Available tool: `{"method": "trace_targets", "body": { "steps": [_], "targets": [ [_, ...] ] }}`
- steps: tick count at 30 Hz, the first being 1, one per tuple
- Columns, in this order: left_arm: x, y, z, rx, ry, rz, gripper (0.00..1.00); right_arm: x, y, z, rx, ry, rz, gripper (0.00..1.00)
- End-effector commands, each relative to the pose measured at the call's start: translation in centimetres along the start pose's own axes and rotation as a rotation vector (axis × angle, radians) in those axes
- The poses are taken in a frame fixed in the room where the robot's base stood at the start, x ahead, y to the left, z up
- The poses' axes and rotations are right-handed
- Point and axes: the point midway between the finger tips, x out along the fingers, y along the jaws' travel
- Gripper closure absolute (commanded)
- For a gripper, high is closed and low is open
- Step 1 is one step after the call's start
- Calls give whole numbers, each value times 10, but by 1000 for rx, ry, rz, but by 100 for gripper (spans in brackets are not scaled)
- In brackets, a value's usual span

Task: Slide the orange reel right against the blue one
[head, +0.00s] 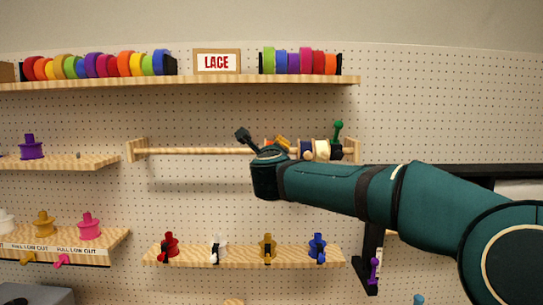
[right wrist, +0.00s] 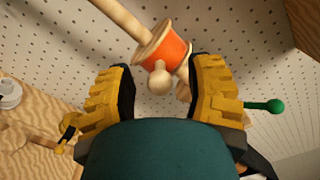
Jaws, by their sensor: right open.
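The orange reel (right wrist: 168,52) is on a pale wooden rod (right wrist: 122,18) in the right wrist view, with a round wooden knob (right wrist: 160,80) on its near side. In the head view the rod (head: 200,151) runs level below the top shelf, and a sliver of orange (head: 269,142) shows behind my arm. A narrow blue part (head: 306,147), likely the blue reel, shows beside a cream reel (head: 322,150); the gap to the orange one is hidden. My right gripper (right wrist: 160,70) is open, its yellow fingers on either side of the knob. My left gripper is out of view.
A green-knobbed peg (head: 337,132) stands at the rod's right end; the wooden end bracket (head: 138,149) is at the left. The rod's left part is bare. The top shelf (head: 180,84) holds several reels above; a lower shelf (head: 240,255) holds several coloured items.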

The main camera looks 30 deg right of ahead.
Motion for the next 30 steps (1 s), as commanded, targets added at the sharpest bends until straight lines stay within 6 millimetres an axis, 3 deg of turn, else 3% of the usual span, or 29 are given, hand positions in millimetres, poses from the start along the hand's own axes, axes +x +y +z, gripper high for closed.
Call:
{"method": "trace_targets", "body": {
  "steps": [1, 5, 6, 11, 20, 29, 30],
  "targets": [
    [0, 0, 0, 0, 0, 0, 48, 0, 0, 0, 0, 0, 0, 48],
    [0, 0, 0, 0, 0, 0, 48, 0, 0, 0, 0, 0, 0, 94],
    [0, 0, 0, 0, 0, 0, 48, 0, 0, 0, 0, 0, 0, 100],
    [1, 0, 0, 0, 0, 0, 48, 0, -1, -1, 0, 0, -1, 100],
    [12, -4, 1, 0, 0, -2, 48, 0, -27, -37, -1, 1, -4, 100],
    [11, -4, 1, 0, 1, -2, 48, 0, -29, -39, 0, -1, -1, 100],
    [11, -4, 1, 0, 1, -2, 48, 0, -30, -39, 0, -1, -2, 74]
  ]
}}
